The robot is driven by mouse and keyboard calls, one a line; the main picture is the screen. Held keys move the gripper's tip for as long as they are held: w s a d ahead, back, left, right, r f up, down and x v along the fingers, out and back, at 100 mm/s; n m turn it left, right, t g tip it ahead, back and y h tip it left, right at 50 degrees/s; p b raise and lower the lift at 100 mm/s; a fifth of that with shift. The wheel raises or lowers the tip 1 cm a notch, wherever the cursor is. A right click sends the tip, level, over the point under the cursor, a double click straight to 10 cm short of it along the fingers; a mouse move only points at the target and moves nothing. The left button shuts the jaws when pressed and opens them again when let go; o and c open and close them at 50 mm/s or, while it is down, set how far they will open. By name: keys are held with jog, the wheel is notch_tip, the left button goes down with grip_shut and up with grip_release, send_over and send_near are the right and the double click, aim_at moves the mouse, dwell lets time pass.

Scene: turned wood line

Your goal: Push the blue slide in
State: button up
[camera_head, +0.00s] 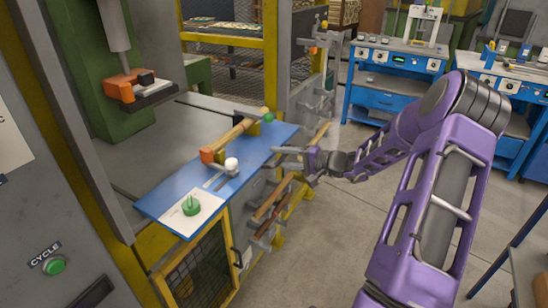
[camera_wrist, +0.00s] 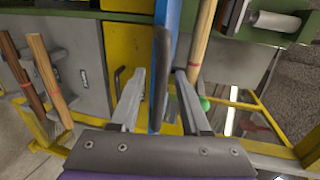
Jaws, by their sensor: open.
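The blue slide (camera_head: 158,204) is a flat blue plate lying out in front of the grey machine. A wooden bar (camera_head: 243,130) lies along it between an orange block and a green end. My gripper (camera_head: 284,157) is at the slide's right front edge, fingers pointing at it. In the wrist view the slide (camera_wrist: 174,22) shows as a narrow blue strip, with a dark grey handle (camera_wrist: 160,72) along it. My gripper (camera_wrist: 160,88) is open there, with the handle between its fingers. I cannot tell whether either finger touches it.
A white knob (camera_head: 231,164) and a white card (camera_head: 187,214) with a green piece are on the slide. A green CYCLE button (camera_head: 54,266) is at lower left. Wooden pieces (camera_head: 270,201) hang on the panel below my gripper. Open floor (camera_head: 310,250) lies to the right.

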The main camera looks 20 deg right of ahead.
jog(key=shift+x, duration=1.15)
grip_shut()
jog(key=shift+r, duration=0.1)
